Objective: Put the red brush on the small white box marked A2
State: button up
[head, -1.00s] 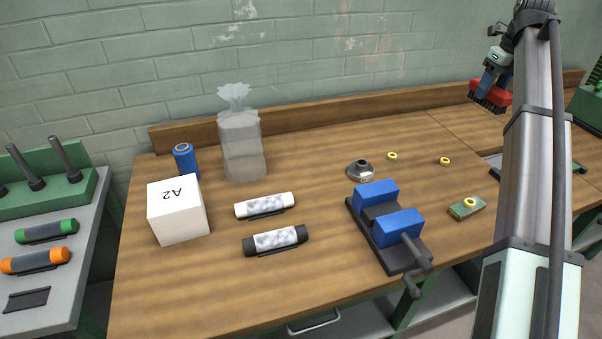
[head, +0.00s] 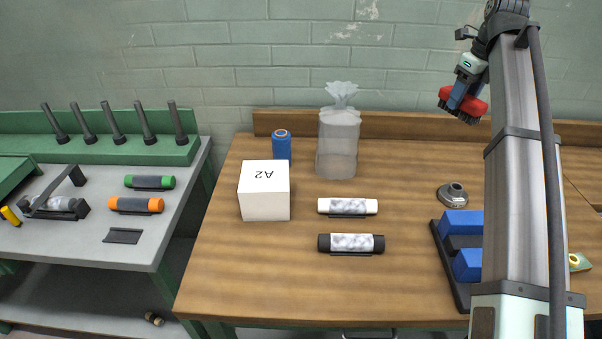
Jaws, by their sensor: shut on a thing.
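The red brush (head: 474,106) with dark bristles hangs at the upper right in the head view. My gripper (head: 465,95) is shut on it and holds it in the air, with the bristles facing down. The brush is partly covered by the gripper's blue fingers. The small white box marked A2 (head: 264,206) stands on the left part of the wooden table (head: 270,285). Its label lies on its top face, upside down in this view, and the top is bare. The brush is well to the right of the box and higher than it.
A blue spool (head: 282,148) and a clear bag (head: 338,150) stand behind the box. A white roll (head: 347,206) and a black roll (head: 351,243) lie to its right. A blue vise (head: 458,245) is partly hidden by my arm. A grey side bench (head: 165,225) is at left.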

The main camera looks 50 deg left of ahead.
jog(key=s+a+n, duration=0.3)
jog(key=s+a, duration=0.8)
jog(key=a, duration=0.1)
jog(key=n+g, duration=0.1)
jog(key=n, duration=0.4)
send_over(262, 174)
jog(key=shift+w+d+f, duration=0.1)
jog(key=shift+d+f, duration=0.1)
jog(key=shift+f, duration=3.55)
jog(key=shift+d+f, duration=0.15)
jog(key=shift+f, duration=3.6)
jog(key=shift+f, duration=0.1)
jog(key=o, duration=1.1)
jog(key=shift+c, duration=0.2)
notch_tip(262, 174, up, 12)
jog(key=d, duration=0.1)
jog(key=shift+w+d, duration=0.35)
